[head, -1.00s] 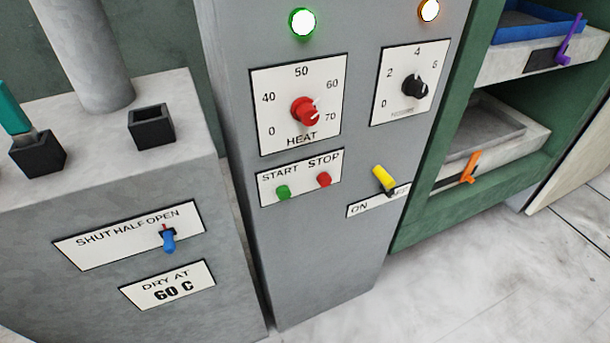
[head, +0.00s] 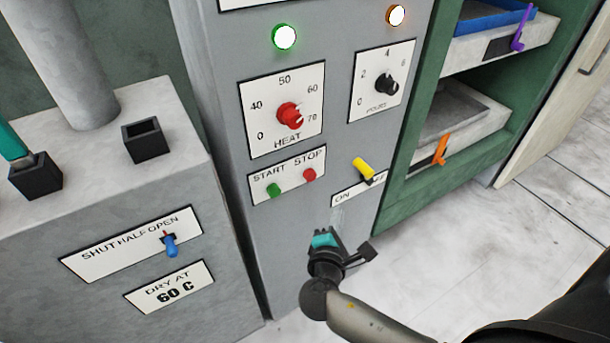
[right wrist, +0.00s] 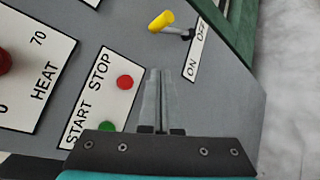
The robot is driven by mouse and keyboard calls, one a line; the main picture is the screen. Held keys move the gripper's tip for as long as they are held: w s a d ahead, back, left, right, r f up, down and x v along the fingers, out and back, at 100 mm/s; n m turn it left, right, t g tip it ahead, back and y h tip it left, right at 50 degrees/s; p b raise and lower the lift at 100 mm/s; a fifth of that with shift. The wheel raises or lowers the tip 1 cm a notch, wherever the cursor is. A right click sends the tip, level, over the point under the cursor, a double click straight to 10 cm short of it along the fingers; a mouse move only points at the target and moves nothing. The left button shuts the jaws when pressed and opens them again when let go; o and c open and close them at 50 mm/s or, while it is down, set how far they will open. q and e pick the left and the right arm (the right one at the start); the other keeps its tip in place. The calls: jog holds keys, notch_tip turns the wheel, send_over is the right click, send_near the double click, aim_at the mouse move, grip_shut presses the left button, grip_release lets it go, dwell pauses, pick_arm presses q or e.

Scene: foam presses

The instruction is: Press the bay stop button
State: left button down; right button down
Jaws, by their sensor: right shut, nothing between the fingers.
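The red stop button (head: 309,175) sits on the START/STOP plate (head: 287,187) of the grey panel, right of the green start button (head: 274,190). In the right wrist view the red button (right wrist: 124,82) shows just left of my fingertips, and the green button (right wrist: 107,127) is partly hidden by the gripper body. My right gripper (head: 337,215) is in front of the panel, below and right of the red button, apart from it in the head view. Its fingers (right wrist: 160,75) are shut with nothing between them. My left gripper is not in view.
A yellow ON/OFF lever (head: 364,169) is close to the right of the stop button. The red HEAT knob (head: 289,115) and black hours knob (head: 386,84) are above. A green rack (head: 405,195) stands at right, a grey cabinet (head: 100,235) at left.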

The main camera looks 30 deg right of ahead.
dwell(0.3)
jog(key=b, duration=0.3)
send_near(315, 177)
jog(key=shift+w+d+f, duration=0.3)
jog(key=shift+w+d, duration=0.25)
jog(key=shift+d, duration=0.15)
jog(key=shift+w+d+f, duration=0.3)
jog(key=shift+w+d, duration=0.2)
jog(key=shift+d, duration=0.25)
jog(key=shift+w+d+f, duration=0.3)
jog(key=shift+w+d, duration=0.25)
jog(key=shift+d, duration=0.15)
jog(key=shift+w, duration=0.1)
jog(key=shift+w, duration=0.3)
jog(key=shift+w+a+b, duration=0.1)
jog(key=shift+w+b, duration=0.35)
jog(key=shift+w, duration=0.1)
dwell(0.8)
dwell(0.3)
jog(key=shift+s+p, duration=0.6)
jog(key=shift+s, duration=0.35)
